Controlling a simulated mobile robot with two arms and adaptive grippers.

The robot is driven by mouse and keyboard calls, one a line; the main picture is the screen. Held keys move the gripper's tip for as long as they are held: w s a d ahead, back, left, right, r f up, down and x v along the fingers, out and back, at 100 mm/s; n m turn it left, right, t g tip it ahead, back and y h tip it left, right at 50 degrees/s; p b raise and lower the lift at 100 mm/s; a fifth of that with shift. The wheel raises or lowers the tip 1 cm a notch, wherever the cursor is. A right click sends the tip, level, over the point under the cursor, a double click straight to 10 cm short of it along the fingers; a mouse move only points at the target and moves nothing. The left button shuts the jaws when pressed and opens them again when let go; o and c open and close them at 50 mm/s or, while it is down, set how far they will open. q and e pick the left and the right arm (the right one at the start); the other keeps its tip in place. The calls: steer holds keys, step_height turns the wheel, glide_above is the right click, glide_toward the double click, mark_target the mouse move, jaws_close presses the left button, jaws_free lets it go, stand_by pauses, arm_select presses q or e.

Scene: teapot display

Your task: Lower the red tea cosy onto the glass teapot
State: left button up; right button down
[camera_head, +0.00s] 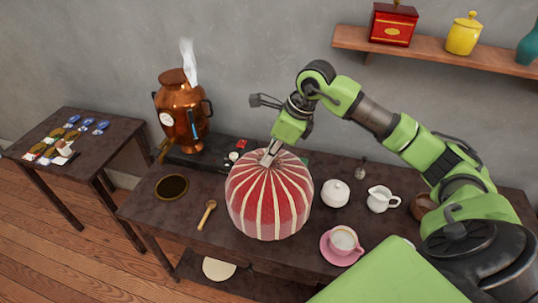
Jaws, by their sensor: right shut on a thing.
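The red tea cosy (270,203), dome-shaped with pale stripes, is upright over the middle of the dark table. My right gripper (269,157) comes down from above and is shut on the top of the cosy. The glass teapot is not visible; the cosy may hide it. I cannot tell whether the cosy's lower edge touches the table or hangs above it. My left gripper is not in view.
A copper urn (180,108) stands back left, steaming. A round dark mat (172,188) and wooden spoon (206,215) lie left of the cosy.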

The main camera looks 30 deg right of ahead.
steer(key=shift+f+b, duration=1.3)
steer(key=shift+f, duration=0.25)
steer(key=shift+f, duration=0.1)
steer(key=shift+f+b, duration=3.15)
steer(key=shift+f, duration=0.15)
